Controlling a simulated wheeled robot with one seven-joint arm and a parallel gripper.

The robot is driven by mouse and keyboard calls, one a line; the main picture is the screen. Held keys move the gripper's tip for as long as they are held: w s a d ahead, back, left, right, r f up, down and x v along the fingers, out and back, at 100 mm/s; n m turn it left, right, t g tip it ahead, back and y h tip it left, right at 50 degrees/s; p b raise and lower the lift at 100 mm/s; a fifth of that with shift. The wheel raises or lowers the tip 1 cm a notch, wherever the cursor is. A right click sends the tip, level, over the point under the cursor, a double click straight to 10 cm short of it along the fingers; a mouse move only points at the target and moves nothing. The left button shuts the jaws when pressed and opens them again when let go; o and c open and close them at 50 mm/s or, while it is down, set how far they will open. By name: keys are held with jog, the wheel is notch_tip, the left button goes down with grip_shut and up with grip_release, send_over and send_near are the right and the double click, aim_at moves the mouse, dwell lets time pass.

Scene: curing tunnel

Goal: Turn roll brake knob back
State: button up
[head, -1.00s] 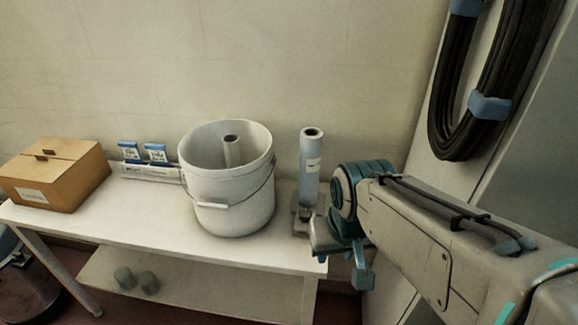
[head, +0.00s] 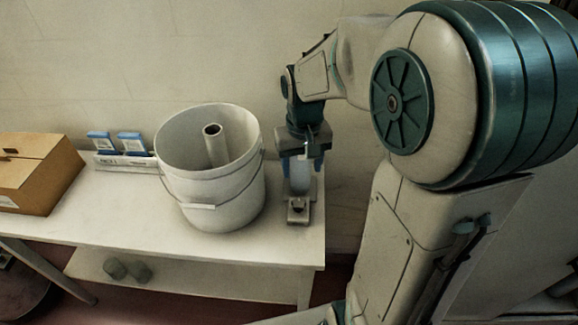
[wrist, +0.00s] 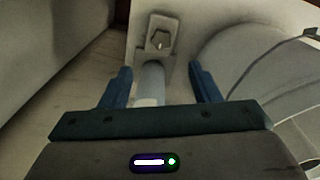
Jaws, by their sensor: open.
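The pale roll (head: 299,180) stands upright on a small grey holder (head: 298,218) near the table's right end; my gripper hides its upper part. The brake knob (head: 296,204) is on the holder's front, small and hard to make out. In the wrist view the knob (wrist: 158,39) is a small angular piece on the holder's plate, beyond the roll (wrist: 152,80). My gripper (head: 301,172) points down over the roll, its blue fingers open on either side. In the wrist view gaps show between the fingers (wrist: 160,72) and the roll. The knob is beyond the fingertips.
A white bucket (head: 215,190) with a tube inside stands close left of the roll. A cardboard box (head: 40,170) and blue-and-white packs (head: 115,143) are farther left on the white table (head: 130,205). The wall is close behind.

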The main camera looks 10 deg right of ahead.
aim_at(299, 202)
jog(key=f, duration=0.4)
jog(key=w+f, duration=0.1)
jog(key=f, duration=0.9)
jog(key=shift+w+f, duration=0.15)
jog(key=c, duration=1)
